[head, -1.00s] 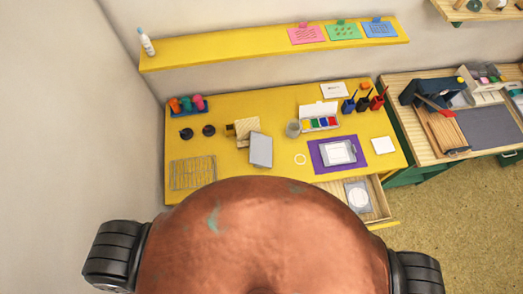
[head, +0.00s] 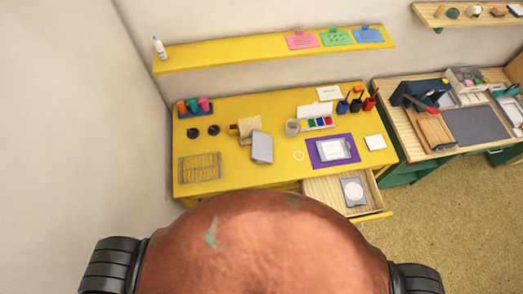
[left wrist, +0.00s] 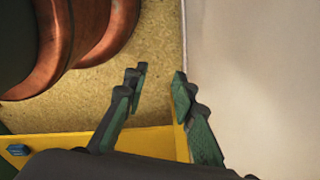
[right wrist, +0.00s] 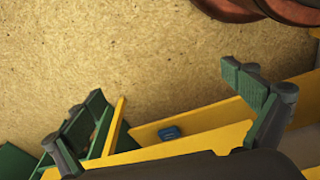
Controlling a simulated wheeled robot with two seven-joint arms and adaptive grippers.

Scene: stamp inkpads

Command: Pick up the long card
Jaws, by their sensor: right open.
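Several cards lie on the yellow desk (head: 230,172) in the head view, and I cannot tell for sure which is the long card. A white card with faint marks (head: 328,92) lies at the back edge. A blank white card (head: 375,142) lies at the right. A pale card in a grey frame (head: 333,149) lies on a purple mat (head: 314,157). My left gripper (left wrist: 160,78) is open and empty over the floor near a yellow edge. My right gripper (right wrist: 164,88) is open and empty beside yellow edges. Neither gripper shows in the head view.
The drawer (head: 320,190) stands open with a grey plate (head: 353,191) in it. A grey upright panel (head: 262,147), cup (head: 292,127), paint box (head: 316,118) and wire rack (head: 200,168) occupy the desk. A yellow shelf (head: 240,52) is above. A second bench (head: 445,150) stands right.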

